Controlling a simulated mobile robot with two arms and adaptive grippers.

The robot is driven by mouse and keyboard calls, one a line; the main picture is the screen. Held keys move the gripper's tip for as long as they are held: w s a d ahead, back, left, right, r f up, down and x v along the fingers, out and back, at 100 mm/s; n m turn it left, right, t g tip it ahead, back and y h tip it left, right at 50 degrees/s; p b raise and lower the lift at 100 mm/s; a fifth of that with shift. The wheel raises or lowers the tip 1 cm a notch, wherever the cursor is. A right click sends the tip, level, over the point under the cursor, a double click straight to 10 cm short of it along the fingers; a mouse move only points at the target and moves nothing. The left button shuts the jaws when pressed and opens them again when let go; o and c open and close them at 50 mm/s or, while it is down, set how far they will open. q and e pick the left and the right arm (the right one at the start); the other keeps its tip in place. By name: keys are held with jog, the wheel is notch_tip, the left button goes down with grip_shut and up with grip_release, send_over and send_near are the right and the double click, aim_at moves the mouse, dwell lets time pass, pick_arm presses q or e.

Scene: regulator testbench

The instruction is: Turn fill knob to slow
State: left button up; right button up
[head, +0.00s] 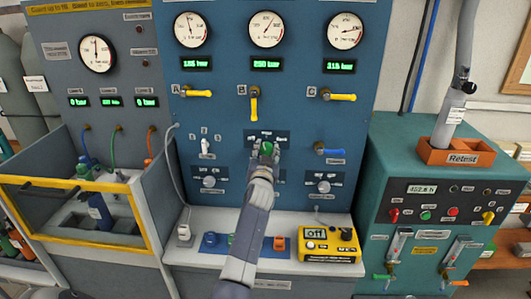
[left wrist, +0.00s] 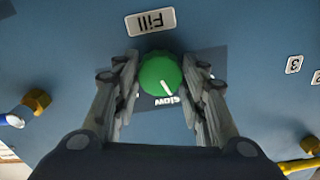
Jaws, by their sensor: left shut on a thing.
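The green fill knob (left wrist: 160,72) sits on the blue panel and fills the gap between my left gripper's fingers in the left wrist view. Its white pointer line points toward the word "slow" (left wrist: 166,101), which is partly hidden below the knob in that upside-down picture. The "Fill" label (left wrist: 150,21) is on the knob's other side. In the head view the knob (head: 267,148) shows at the tip of my left gripper (head: 264,153). The gripper is shut on the knob, one finger on each side. My right gripper is not in view.
Yellow valve handles A (head: 198,93), B (head: 254,106) and C (head: 341,97) are above the knob. A blue handle (head: 330,151) is to its right and a white switch (head: 207,149) to its left. A yellow box reading "Off" (head: 329,246) stands on the ledge below.

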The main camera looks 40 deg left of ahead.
pick_arm(q)
jog(key=shift+r+m, duration=0.25)
jog(key=shift+m, duration=1.45)
jog(key=shift+r, duration=0.1)
jog(key=o, duration=0.8)
jog(key=shift+w, duration=0.1)
jog(key=shift+o, duration=1.3)
jog(key=shift+a, duration=0.1)
jog(key=shift+w+f, duration=0.15)
jog(key=shift+f, duration=0.2)
jog(key=v, duration=1.2)
jog(key=shift+a, duration=0.1)
